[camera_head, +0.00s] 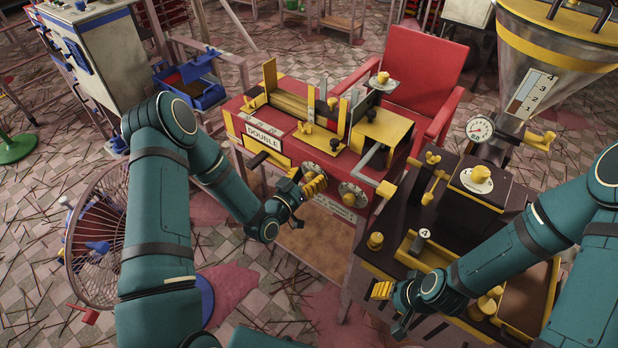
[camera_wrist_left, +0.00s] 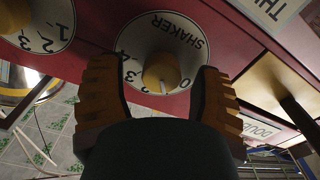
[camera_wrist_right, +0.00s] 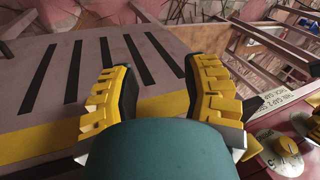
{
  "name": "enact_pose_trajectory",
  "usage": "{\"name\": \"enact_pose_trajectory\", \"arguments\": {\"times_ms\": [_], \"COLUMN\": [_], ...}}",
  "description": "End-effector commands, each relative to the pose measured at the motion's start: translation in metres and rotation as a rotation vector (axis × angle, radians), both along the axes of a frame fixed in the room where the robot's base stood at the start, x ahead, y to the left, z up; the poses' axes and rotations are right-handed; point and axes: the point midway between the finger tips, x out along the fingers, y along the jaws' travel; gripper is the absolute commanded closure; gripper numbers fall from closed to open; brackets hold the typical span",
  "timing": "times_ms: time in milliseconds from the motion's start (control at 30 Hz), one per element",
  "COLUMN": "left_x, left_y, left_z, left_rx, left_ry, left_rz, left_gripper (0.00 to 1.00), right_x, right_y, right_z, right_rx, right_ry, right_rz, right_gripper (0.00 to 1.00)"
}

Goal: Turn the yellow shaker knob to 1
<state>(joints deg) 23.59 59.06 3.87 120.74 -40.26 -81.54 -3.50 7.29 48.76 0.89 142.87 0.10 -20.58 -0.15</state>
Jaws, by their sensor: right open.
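The yellow shaker knob (camera_wrist_left: 162,72) sits at the centre of a white dial (camera_wrist_left: 165,45) marked SHAKER on the red machine's front. In the left wrist view its pale pointer points down between the 2 and the 0. The digit at its tip is not readable. My left gripper (camera_wrist_left: 160,95) is open, with one finger on each side of the knob and no clear contact. In the head view my left gripper (camera_head: 314,186) is in front of the machine (camera_head: 360,160) and partly covers the dial. My right gripper (camera_wrist_right: 160,95) is open and empty; it is at lower centre in the head view (camera_head: 382,291).
A second dial (camera_head: 353,194) with a yellow knob is close to the right of the shaker dial. A DOUBLE sign (camera_head: 263,136) and a dark handle (camera_head: 257,160) are to the left. A dark machine (camera_head: 385,262) stands beside my right gripper.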

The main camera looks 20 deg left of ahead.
Motion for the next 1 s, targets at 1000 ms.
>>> {"name": "enact_pose_trajectory", "arguments": {"times_ms": [1000], "left_x": [-0.11], "left_y": [0.04], "left_z": [-0.003], "left_rx": [0.001], "left_ry": [0.004], "left_rz": [0.001], "left_gripper": [0.35], "right_x": [0.0], "right_y": [0.0], "right_z": [0.0], "right_rx": [0.0], "right_ry": [0.0], "right_rz": [0.0], "right_gripper": [0.53]}}
